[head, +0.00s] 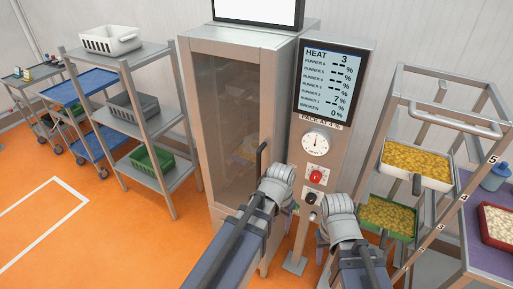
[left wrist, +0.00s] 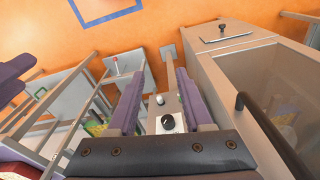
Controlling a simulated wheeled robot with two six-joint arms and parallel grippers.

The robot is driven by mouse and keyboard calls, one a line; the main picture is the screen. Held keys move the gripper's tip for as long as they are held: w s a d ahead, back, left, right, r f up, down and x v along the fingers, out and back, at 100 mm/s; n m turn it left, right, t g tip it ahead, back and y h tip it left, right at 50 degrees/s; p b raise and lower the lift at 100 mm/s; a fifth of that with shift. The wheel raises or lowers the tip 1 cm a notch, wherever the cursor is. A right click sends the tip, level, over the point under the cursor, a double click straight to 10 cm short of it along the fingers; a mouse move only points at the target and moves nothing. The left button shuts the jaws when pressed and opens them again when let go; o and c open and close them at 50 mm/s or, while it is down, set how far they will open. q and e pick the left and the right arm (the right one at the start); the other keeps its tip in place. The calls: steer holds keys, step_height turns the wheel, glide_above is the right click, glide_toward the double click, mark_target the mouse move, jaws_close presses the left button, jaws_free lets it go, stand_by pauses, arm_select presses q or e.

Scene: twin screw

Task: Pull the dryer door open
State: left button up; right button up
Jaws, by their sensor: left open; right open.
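The dryer (head: 222,120) is a tall metal cabinet with a glass-panelled door (head: 222,160), which looks shut. Its dark vertical bar handle (head: 262,158) is on the door's right side. My left gripper (head: 288,196) is just right of and below the handle, its fingers mostly hidden behind the wrist. In the left wrist view its two purple fingers (left wrist: 157,95) are apart with nothing held. The handle (left wrist: 262,122) there lies to the right, outside the fingers. My right gripper (head: 326,236) is open, low in front of the control panel, its fingers partly hidden.
A control panel (head: 328,90) with screen, gauge and red knob stands right of the dryer; its dark knob (left wrist: 167,121) shows between my left fingers. A rack with trays of yellow pieces (head: 416,163) is at right. Shelves (head: 150,118) stand at left. Orange floor is clear front left.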

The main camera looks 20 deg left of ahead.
mark_target(260, 163)
arm_select(q)
steer(key=w+a+r+t+p, duration=0.1)
steer(key=w+a+r+p, duration=0.2)
steer(key=a+r, duration=0.1)
steer(key=w+a+r+t+p, duration=0.1)
steer(key=w+a+r+p, duration=0.3)
steer(key=r, duration=0.1)
steer(key=w+a+r+t+h+p, duration=0.1)
steer(key=w+a+r+p, duration=0.2)
steer(key=w+a+r, duration=0.1)
steer(key=shift+w+r+p, duration=0.1)
steer(key=shift+r+p, duration=0.25)
steer(key=shift+r, duration=0.45)
arm_select(e)
step_height(260, 163, up, 13)
arm_select(q)
steer(key=a+b+x, duration=0.1)
steer(key=b+x, duration=0.6)
steer(key=shift+w+d+f, duration=0.3)
steer(key=shift+w+d, duration=0.1)
steer(key=shift+w, duration=0.15)
arm_select(e)
step_height(260, 163, down, 7)
arm_select(q)
steer(key=shift+c, duration=0.2)
jaws_close()
